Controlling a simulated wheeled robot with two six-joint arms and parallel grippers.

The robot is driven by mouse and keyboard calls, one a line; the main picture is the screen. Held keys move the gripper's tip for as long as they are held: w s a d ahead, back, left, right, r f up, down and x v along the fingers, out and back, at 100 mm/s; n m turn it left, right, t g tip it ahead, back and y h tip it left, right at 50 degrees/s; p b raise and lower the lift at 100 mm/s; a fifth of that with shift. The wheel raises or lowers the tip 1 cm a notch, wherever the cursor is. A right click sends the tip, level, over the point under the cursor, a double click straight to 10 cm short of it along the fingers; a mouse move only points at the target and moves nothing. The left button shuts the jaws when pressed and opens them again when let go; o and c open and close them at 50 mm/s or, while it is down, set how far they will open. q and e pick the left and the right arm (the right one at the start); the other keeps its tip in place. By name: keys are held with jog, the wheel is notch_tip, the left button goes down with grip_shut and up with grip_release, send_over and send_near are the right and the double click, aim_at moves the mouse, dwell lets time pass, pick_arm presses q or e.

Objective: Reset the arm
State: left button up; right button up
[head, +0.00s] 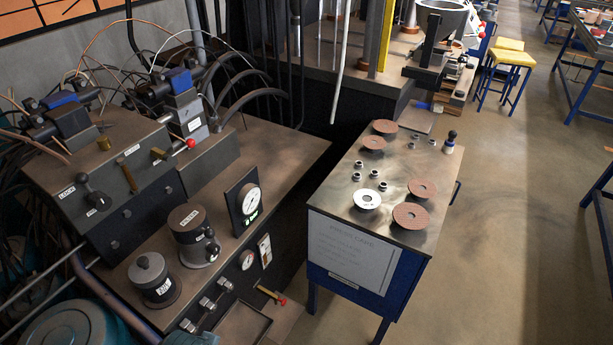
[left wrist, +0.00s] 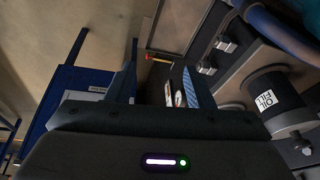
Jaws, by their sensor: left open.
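My left gripper (left wrist: 160,60) shows only in the left wrist view. Its two dark fingers stand apart with nothing between them, so it is open and empty. My right gripper is in neither view. In the head view, several brown flap discs, one of them at the front right (head: 411,216), lie flat on the metal top of a blue cart (head: 427,245). A whitish disc (head: 367,199) lies there too. In the left wrist view, the cart's blue side (left wrist: 65,100) shows to the left of the fingers.
A machine bench (head: 270,150) with a gauge (head: 251,199), a dark canister (head: 194,235) and a smaller canister (head: 153,280) stands left of the cart. A red-tipped lever (head: 272,295) sticks out at its front. Floor right of the cart is clear. A yellow stool (head: 503,57) stands farther back.

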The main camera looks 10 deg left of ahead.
pick_arm(q)
jog(key=s+a+f+g+b, duration=0.1)
jog(key=s+f+b, duration=0.1)
jog(key=f, duration=1.4)
jog(key=s+a+f+b, duration=0.2)
jog(key=f+b, duration=0.1)
jog(key=f, duration=1.2)
jog(key=s+f+g+b, duration=0.1)
jog(key=s+f+b, duration=0.2)
jog(key=s+f, duration=1.3)
notch_tip(320, 180, down, 4)
jog(key=shift+s+a+r, duration=0.1)
jog(key=shift+s+a, duration=0.1)
jog(key=shift+s, duration=0.2)
jog(key=shift+c, duration=1.1)
jog(key=shift+s+n, duration=0.15)
jog(key=shift+n, duration=0.15)
jog(key=shift+c, duration=0.2)
